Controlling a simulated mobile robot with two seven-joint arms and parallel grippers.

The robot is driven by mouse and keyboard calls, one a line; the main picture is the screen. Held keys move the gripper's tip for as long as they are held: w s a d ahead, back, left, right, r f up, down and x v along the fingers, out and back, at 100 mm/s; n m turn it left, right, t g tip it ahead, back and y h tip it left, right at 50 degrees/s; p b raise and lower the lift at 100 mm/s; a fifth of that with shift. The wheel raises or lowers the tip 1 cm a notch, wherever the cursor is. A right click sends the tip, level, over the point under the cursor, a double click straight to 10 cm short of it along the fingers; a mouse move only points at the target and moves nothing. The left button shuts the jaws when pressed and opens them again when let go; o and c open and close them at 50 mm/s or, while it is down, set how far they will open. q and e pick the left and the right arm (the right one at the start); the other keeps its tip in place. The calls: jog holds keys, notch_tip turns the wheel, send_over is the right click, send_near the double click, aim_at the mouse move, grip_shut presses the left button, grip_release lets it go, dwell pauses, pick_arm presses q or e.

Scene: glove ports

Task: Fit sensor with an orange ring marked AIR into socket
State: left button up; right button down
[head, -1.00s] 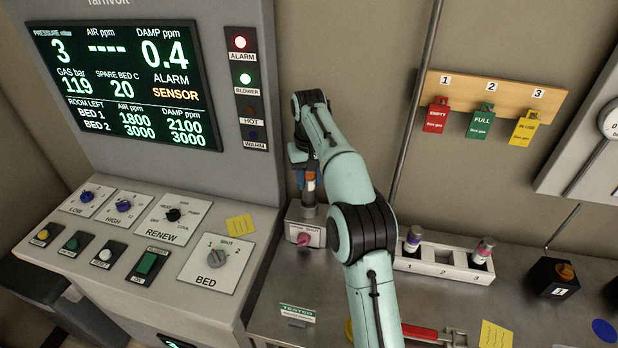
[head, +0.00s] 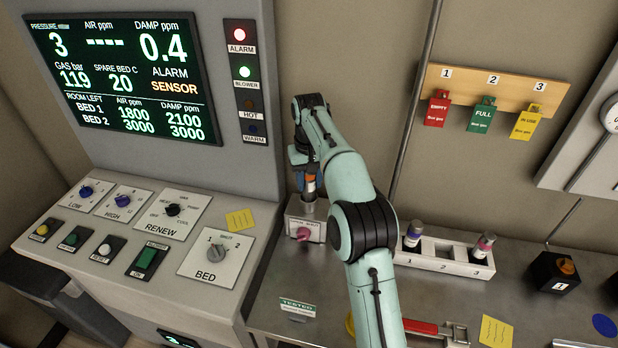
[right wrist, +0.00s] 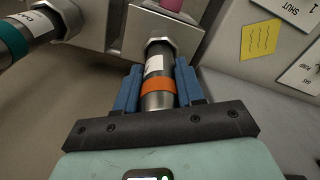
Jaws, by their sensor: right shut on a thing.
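My right gripper (head: 308,178) is shut on the sensor with the orange ring (right wrist: 158,85). In the right wrist view the blue fingers lie on both sides of it. Its far end meets the hex collar of the socket (right wrist: 160,45) and appears to be inside it, in line; the depth cannot be told. The white label shows just past the ring, but its marking is not readable. In the head view the socket sits on a grey block (head: 292,226) with a pink knob, below the gripper. My left gripper is not in view.
A teal-ringed sensor (right wrist: 14,42) sits in a neighbouring fitting close by. A white rack (head: 440,262) holds two sensors, with slot 2 empty. The console (head: 150,270) stands left. The display (head: 120,80) shows dashes for AIR, and the ALARM lamp is red.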

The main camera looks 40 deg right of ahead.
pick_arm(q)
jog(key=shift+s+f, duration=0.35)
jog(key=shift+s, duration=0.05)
pick_arm(e)
jog(key=shift+f, duration=0.95)
jog(key=c, duration=0.6)
grip_release()
jog(key=r, duration=0.6)
jog(key=shift+w+r+p, duration=0.25)
jog(key=shift+r+p, duration=0.1)
jog(key=shift+p, duration=0.05)
jog(key=shift+s+r, duration=0.4)
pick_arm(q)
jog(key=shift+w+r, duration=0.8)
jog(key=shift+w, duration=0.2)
pick_arm(e)
jog(key=shift+w, duration=0.1)
jog(key=shift+w, duration=0.1)
jog(key=shift+f, duration=0.1)
